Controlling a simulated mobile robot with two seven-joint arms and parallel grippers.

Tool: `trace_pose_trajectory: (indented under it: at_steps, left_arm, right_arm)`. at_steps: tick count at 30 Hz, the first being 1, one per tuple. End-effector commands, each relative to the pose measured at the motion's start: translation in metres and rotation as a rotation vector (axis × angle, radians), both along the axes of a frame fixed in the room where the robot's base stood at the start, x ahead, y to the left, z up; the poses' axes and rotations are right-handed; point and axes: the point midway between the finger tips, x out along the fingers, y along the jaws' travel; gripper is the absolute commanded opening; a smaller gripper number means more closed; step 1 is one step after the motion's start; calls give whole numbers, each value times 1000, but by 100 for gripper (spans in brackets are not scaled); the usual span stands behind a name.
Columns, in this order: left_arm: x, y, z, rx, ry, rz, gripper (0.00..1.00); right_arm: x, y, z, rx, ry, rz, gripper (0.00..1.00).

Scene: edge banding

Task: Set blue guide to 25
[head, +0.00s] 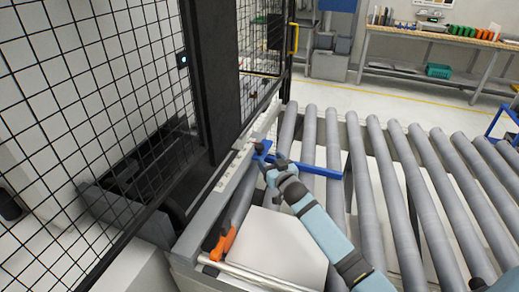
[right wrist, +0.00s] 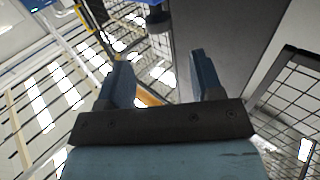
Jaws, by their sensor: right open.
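The blue guide (head: 318,170) is a flat blue bar lying across the rollers, its left end near a pale rail with a row of small marks (head: 232,170). No numbers on the rail can be read. My right gripper (head: 260,148) is at the guide's left end, beside the rail; its fingers and wrist partly hide that end. In the right wrist view its two fingers (right wrist: 160,72) are apart with nothing clearly held between them. I cannot tell whether a finger touches the guide.
A black mesh fence (head: 75,110) and dark post (head: 212,80) stand close on the left. Grey rollers (head: 425,185) extend right. A workbench (head: 430,36) stands at the back.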

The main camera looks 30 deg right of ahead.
Motion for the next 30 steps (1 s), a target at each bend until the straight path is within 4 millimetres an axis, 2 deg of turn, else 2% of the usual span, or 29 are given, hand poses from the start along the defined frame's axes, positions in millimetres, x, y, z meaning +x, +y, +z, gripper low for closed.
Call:
trace_pose_trajectory:
  at_steps: [1, 6, 12, 18, 26, 30]
  left_arm:
    - [0, -1, -10, -2, 0, -3, 43]
    - [1, -4, -26, -5, 1, -8, 43]
    - [1, -4, -40, -5, 1, -8, 43]
    - [1, -4, -44, -5, 2, -8, 43]
    - [1, -4, -43, -5, 2, -8, 43]
    - [1, -3, -43, -4, 1, -8, 43]
  right_arm:
    - [13, -1, -3, -1, -4, 0, 60]
    - [49, -3, -4, -2, -3, 0, 60]
    - [79, -4, -3, 0, -1, 0, 60]
    - [91, -5, 0, 0, -1, 0, 60]
    - [92, -5, 0, 0, 0, 0, 60]
    - [92, -5, 0, 0, 0, 0, 30]
